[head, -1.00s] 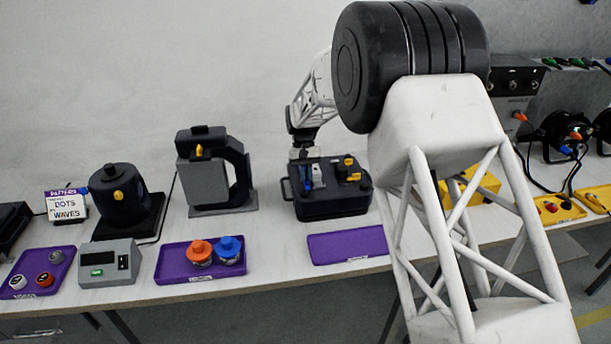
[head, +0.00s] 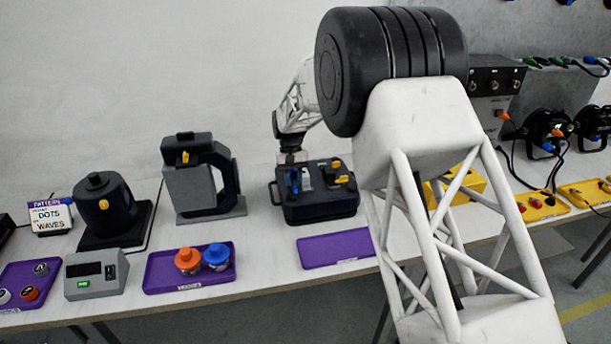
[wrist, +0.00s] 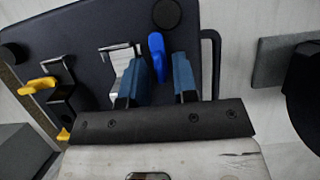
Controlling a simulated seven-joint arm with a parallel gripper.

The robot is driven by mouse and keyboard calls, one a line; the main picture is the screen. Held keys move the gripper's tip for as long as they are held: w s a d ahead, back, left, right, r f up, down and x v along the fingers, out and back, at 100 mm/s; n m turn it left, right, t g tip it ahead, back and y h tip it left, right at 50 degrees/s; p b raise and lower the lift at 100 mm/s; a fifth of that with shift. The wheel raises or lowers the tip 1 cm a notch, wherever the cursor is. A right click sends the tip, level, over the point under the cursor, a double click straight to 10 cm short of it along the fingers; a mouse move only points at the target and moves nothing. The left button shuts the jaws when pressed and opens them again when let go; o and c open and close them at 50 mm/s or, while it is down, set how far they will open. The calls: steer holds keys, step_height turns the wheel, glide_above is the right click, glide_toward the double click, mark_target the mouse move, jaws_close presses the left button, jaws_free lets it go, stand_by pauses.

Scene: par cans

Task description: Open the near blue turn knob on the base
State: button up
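The base (head: 322,207) is a dark box on the table, with metal clamps and yellow levers on its top. In the wrist view its dark top face (wrist: 90,35) fills the upper left. A blue turn knob (wrist: 156,50) stands out from it, and blue also shows at the left of the base in the head view (head: 294,181). My gripper (wrist: 160,75) is open, its two blue-padded fingers on either side of the knob's lower end, with visible gaps. Whether the fingers touch the knob cannot be told. In the head view my gripper (head: 292,160) is small and partly hidden at the base's left back.
A metal clamp (wrist: 118,58) stands close to the left finger. A yellow lever (wrist: 38,86) is farther left. A handle (wrist: 212,50) lies right of the fingers. An empty purple tray (head: 325,252) lies before the base, and a dark clamp-shaped device (head: 222,180) stands left of it.

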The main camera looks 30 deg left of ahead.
steer(key=shift+w+r+n, duration=0.1)
steer(key=shift+n, duration=0.2)
